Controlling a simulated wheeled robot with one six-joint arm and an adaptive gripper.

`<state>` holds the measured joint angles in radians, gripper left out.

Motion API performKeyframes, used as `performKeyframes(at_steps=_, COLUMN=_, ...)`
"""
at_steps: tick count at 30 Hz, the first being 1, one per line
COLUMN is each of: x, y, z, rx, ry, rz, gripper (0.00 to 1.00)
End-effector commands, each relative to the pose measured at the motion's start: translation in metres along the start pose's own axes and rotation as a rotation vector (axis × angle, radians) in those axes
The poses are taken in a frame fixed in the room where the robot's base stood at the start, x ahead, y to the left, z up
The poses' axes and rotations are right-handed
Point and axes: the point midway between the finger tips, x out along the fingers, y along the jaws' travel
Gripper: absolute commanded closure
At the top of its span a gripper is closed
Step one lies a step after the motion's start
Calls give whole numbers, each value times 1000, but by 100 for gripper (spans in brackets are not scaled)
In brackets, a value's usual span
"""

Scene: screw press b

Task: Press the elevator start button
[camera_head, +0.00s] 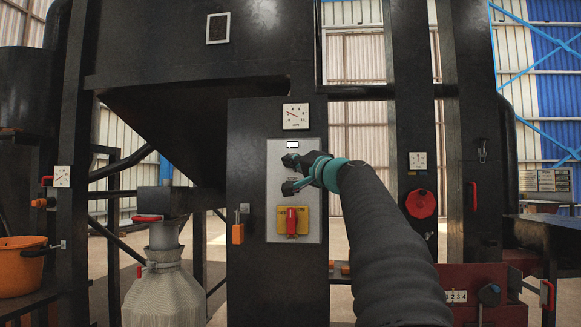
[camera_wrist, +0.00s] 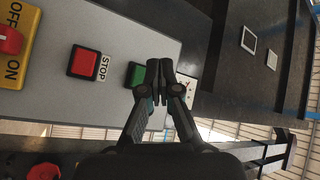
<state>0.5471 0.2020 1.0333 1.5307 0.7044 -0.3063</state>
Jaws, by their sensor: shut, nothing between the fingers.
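The green start button (camera_wrist: 136,74) shows in the wrist view on a grey control panel (camera_wrist: 110,107). My gripper (camera_wrist: 160,68) is shut and empty. Its tips are just to the right of the green button and cover part of its edge and the label area; I cannot tell whether they touch the panel. In the head view my gripper (camera_head: 289,163) is in front of the upper half of the panel (camera_head: 274,202) and hides the buttons there. A red button (camera_wrist: 83,61) marked STOP is to the left of the green one in the wrist view.
Below the buttons is a red rotary switch (camera_head: 291,221) on a yellow plate; it also shows in the wrist view (camera_wrist: 9,40) with OFF and ON marks. A dial gauge (camera_head: 296,116) is above the panel. An orange padlock (camera_head: 238,233) hangs to the left.

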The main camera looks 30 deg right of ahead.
Motion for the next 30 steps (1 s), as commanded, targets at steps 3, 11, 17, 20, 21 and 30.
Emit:
performKeyframes(at_steps=3, x=-8, y=-4, z=7, rx=-2, ry=0, rz=-1, gripper=100)
performKeyframes(at_steps=11, x=-21, y=-14, z=16, rx=-1, ry=0, rz=-1, gripper=100)
performKeyframes(at_steps=17, x=-22, y=-16, z=16, rx=0, ry=0, rz=0, gripper=100)
performKeyframes(at_steps=20, x=-22, y=-16, z=16, rx=0, ry=0, rz=0, gripper=100)
performKeyframes(at_steps=21, x=-22, y=-16, z=16, rx=0, ry=0, rz=0, gripper=100)
performKeyframes(at_steps=30, x=-22, y=-16, z=16, rx=0, ry=0, rz=0, gripper=100)
